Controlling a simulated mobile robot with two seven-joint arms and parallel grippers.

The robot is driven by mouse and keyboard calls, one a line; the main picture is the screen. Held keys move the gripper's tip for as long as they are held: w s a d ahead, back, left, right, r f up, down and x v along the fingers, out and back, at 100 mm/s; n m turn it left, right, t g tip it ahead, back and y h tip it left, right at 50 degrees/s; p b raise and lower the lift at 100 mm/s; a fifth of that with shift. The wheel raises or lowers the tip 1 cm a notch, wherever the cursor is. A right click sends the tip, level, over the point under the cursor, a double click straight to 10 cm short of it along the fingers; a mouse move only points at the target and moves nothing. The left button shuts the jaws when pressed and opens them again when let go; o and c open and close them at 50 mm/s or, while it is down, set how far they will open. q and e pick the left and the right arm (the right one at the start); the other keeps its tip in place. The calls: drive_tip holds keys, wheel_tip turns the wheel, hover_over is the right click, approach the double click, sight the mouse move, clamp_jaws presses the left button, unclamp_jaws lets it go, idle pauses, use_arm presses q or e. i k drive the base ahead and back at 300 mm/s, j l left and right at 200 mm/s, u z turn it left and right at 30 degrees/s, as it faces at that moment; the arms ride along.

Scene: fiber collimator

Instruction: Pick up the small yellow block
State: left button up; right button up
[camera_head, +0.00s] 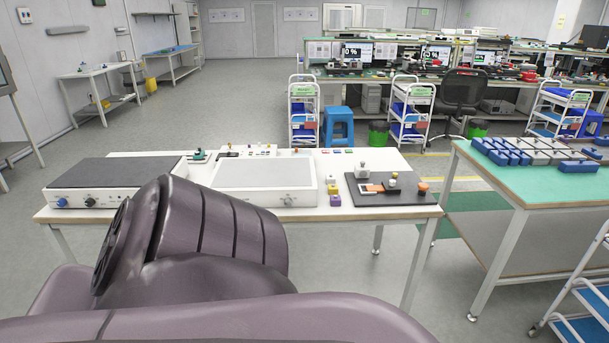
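A small yellow block (334,201) sits near the front edge of the white table (307,214), between a white panelled box and a black mat. One of my purple-grey arms fills the lower left foreground and covers the table's front left part. Neither gripper shows in the head view.
The white box (263,175) stands left of the block. The black mat (414,193) to the right bears small parts. Several small coloured blocks (337,151) lie at the table's back edge. A dark-topped instrument (112,172) stands at left; a green-topped table (545,187) at right.

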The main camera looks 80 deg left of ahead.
sight(332, 188)
drive_tip(key=u, duration=2.25)
